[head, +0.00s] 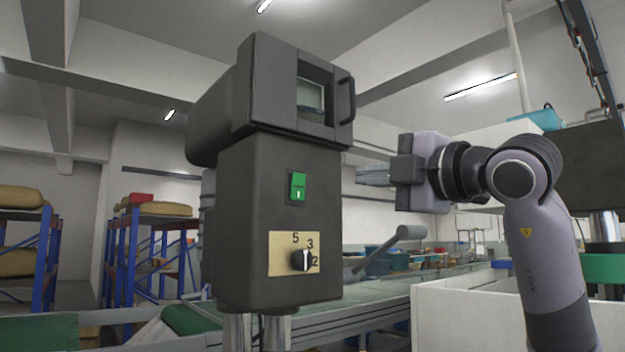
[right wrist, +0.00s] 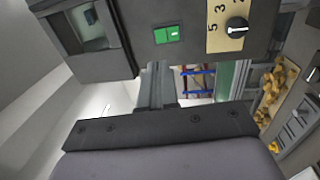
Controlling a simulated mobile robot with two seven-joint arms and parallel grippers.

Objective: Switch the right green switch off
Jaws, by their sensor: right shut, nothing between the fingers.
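A green rocker switch (head: 298,187) sits on the front of a dark grey machine (head: 235,190), above a dial plate. It also shows in the right wrist view (right wrist: 166,35), near the top. Its lower part bears a white mark. My right gripper (head: 360,175) is shut and empty, to the right of the machine in the head view, level with the switch and apart from it. In the right wrist view its fingers (right wrist: 155,70) point up toward the machine, below the switch. My left gripper is not in view.
Below the switch is a black knob (head: 301,260) on a beige plate (head: 281,252) with numbers. A grey lever (head: 400,236) sticks out at the right of the machine. A windowed box (head: 290,90) with a handle tops it. Blue shelves (head: 110,255) stand behind at left.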

